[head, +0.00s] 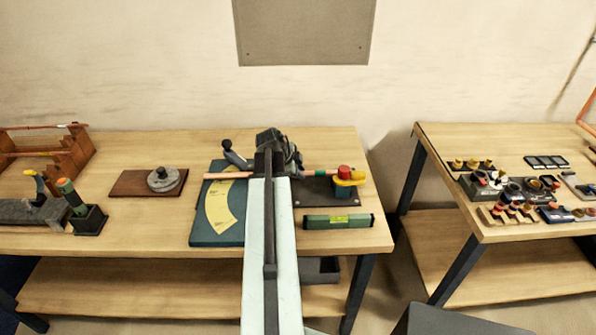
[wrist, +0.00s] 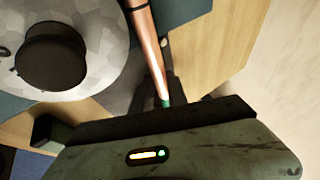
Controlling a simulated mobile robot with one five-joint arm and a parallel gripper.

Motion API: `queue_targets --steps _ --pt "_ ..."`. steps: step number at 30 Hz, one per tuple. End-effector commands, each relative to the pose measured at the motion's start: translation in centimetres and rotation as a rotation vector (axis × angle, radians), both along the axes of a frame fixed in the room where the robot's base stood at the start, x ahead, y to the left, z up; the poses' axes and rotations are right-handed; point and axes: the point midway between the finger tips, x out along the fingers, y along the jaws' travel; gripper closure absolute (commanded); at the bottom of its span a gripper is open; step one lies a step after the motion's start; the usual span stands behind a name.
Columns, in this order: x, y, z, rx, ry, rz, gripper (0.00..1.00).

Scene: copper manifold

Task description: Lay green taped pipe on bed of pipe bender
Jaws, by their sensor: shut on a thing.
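The copper pipe (head: 228,176) lies level across the picture in the head view, passing behind my arm. In the wrist view the pipe (wrist: 150,48) runs down to a green taped part (wrist: 164,102) at my gripper, with a dark band near the top edge. My gripper (head: 277,150) is shut on the pipe; its fingertips are mostly hidden. The pipe bender shows a blue-green base (head: 208,228) with a yellow angle scale (head: 219,208). A grey disc with a black knob (wrist: 52,55) stands beside the pipe. I cannot tell whether the pipe touches the bed.
A green level (head: 338,221) lies in front of a dark plate. A red and yellow fixture (head: 346,177) stands at the pipe's right end. A brown board with a round grey piece (head: 163,179) lies left. Another table (head: 487,233) with small fittings stands right, beyond a gap.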

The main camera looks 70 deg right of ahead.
Motion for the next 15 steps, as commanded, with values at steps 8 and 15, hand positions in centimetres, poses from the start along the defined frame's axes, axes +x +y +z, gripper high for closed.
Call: queue_targets --steps 8,15 --pt "-0.05 -0.03 0.00 0.000 0.000 0.000 0.59" --pt "-0.07 -0.03 0.00 0.000 -0.001 -0.001 0.56"
